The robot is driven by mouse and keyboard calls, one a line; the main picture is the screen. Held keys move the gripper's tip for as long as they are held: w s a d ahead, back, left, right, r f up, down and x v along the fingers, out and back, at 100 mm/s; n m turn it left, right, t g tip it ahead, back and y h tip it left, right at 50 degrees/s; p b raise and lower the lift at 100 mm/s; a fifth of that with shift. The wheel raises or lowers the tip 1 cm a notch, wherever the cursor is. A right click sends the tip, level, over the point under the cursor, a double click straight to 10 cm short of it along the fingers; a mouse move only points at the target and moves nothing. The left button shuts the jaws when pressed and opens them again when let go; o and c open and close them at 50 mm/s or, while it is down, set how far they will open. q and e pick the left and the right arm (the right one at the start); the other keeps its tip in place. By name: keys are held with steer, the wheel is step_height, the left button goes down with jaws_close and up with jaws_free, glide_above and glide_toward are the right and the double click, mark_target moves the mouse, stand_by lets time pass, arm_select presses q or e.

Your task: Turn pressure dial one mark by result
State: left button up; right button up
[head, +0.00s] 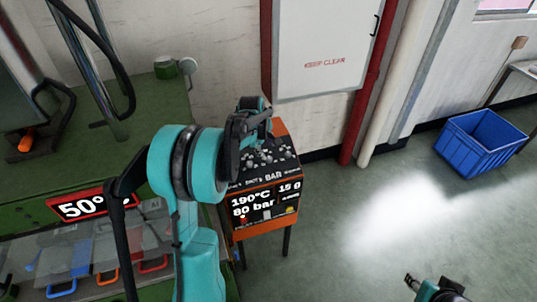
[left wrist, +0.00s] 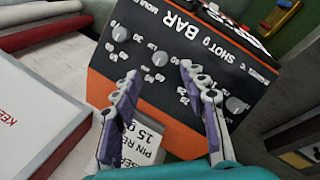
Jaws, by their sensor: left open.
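The control box (head: 262,215) is orange and black, with knobs on its sloped top and a screen reading 190°C, 80 bar and 15 g. In the left wrist view its panel appears upside down, with three grey dials. The middle dial, by the word BAR (left wrist: 160,59), has printed marks around it. My left gripper (left wrist: 158,70) is open, its two fingertips on either side of that dial; contact cannot be told. In the head view my left gripper (head: 256,125) is over the panel's back and hides part of it. My right gripper (head: 424,285) shows only partly, at the bottom edge.
A white card (left wrist: 143,140) with print shows beyond the panel, between my fingers. A green bench (head: 150,110) stands left, with a red 50° display (head: 78,204) and trays below. A blue crate (head: 480,143) stands on the floor at right. The floor between is clear.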

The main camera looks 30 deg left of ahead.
mark_target(269, 158)
arm_select(q)
steer(key=shift+n, duration=0.3)
steer(key=x, duration=0.3)
steer(key=b+x, duration=0.1)
steer(key=x, duration=0.4)
steer(key=shift+w+a+f+b, duration=0.2)
steer(key=shift+a+f+b, duration=0.15)
jaws_close()
